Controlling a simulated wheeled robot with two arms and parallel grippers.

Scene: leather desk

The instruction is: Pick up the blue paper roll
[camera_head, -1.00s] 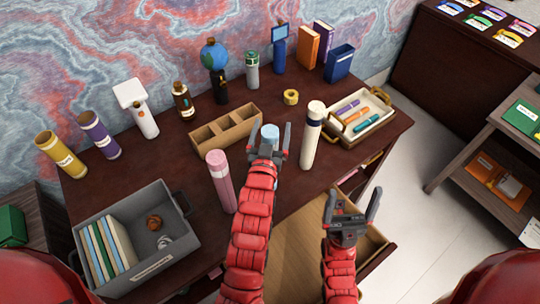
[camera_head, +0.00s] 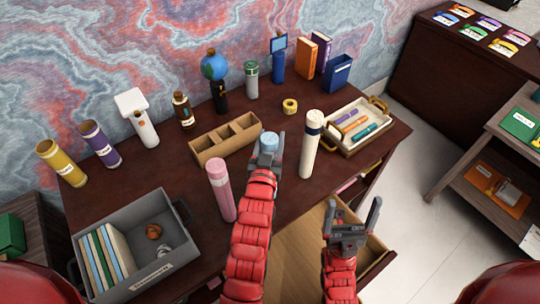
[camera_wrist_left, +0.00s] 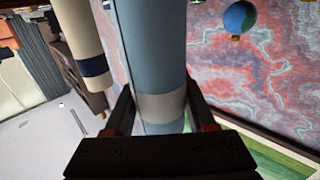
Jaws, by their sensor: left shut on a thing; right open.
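The blue paper roll (camera_head: 269,140) stands upright on the desk, mostly hidden behind my left gripper (camera_head: 269,155) in the head view. My left gripper is shut on it. In the left wrist view the blue roll (camera_wrist_left: 152,50), with a pale grey band, stands between the two fingers (camera_wrist_left: 160,110). My right gripper (camera_head: 352,218) is open and empty over the open wooden drawer at the desk's front. Whether the roll touches the desk is hidden.
A pink roll (camera_head: 221,190) stands left of my left gripper and a cream roll (camera_head: 310,143) close on its right. A wooden divided box (camera_head: 225,140) lies behind. A grey bin (camera_head: 185,250) is front left, a tray (camera_head: 375,131) right. The open drawer (camera_head: 290,255) juts out in front.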

